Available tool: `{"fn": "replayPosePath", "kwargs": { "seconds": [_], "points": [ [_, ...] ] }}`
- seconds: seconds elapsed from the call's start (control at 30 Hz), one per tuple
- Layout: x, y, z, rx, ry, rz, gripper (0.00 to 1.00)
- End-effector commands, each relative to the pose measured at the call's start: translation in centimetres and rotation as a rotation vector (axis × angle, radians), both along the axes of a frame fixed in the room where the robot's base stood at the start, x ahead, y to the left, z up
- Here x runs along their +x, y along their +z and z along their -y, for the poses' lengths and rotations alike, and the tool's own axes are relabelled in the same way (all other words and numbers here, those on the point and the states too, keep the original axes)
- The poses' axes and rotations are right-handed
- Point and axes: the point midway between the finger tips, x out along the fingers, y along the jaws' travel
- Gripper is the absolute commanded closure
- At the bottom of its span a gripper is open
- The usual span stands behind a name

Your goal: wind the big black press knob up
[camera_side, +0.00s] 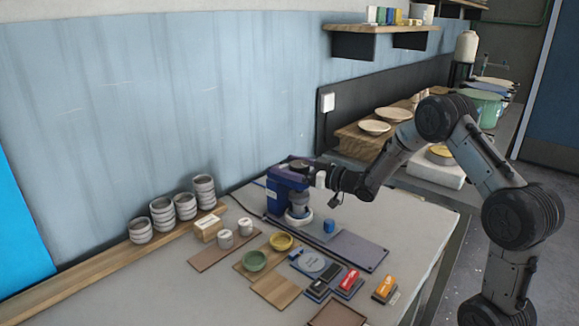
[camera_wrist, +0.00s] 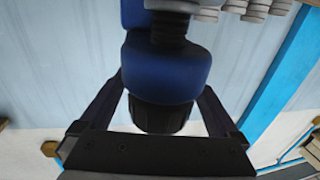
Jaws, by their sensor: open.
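The blue press (camera_side: 279,193) stands upright on the table near the wall, with a grey column under its head. Its black ribbed knob (camera_wrist: 162,117) shows in the wrist view against the blue head. The knob is small and partly crowded by my gripper in the side view. My gripper (camera_wrist: 161,88) is open, with one finger on each side of the knob and a visible gap on both sides. In the side view my gripper (camera_side: 307,174) is level with the top of the press, reaching in from the right.
Stacked grey bowls (camera_side: 162,213) stand on a wooden strip at left.

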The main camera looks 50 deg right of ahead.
Motion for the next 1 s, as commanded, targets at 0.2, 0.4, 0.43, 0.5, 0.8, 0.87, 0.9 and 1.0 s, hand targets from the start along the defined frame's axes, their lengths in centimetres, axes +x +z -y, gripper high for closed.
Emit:
{"fn": "replayPosePath", "kwargs": {
  "seconds": [0.2, 0.4, 0.43, 0.5, 0.8, 0.87, 0.9, 1.0],
  "points": [
    [-0.3, -0.1, 0.1, 0.001, -0.001, -0.002, 0.03],
    [-2.7, -0.1, 0.5, 0.001, -0.003, -0.002, 0.03],
    [-3.3, 0.0, 0.7, 0.002, -0.004, -0.002, 0.03],
    [-4.8, 0.0, 1.0, 0.001, -0.004, -0.001, 0.03],
    [-10.9, -0.1, 2.0, 0.001, -0.004, -0.001, 0.03],
    [-11.8, 0.0, 2.2, 0.0, -0.004, -0.001, 0.03],
    [-12.3, -0.1, 2.2, 0.0, -0.004, -0.001, 0.03],
    [-13.1, 0.0, 2.3, -0.001, -0.002, -0.001, 0.03]
  ]
}}
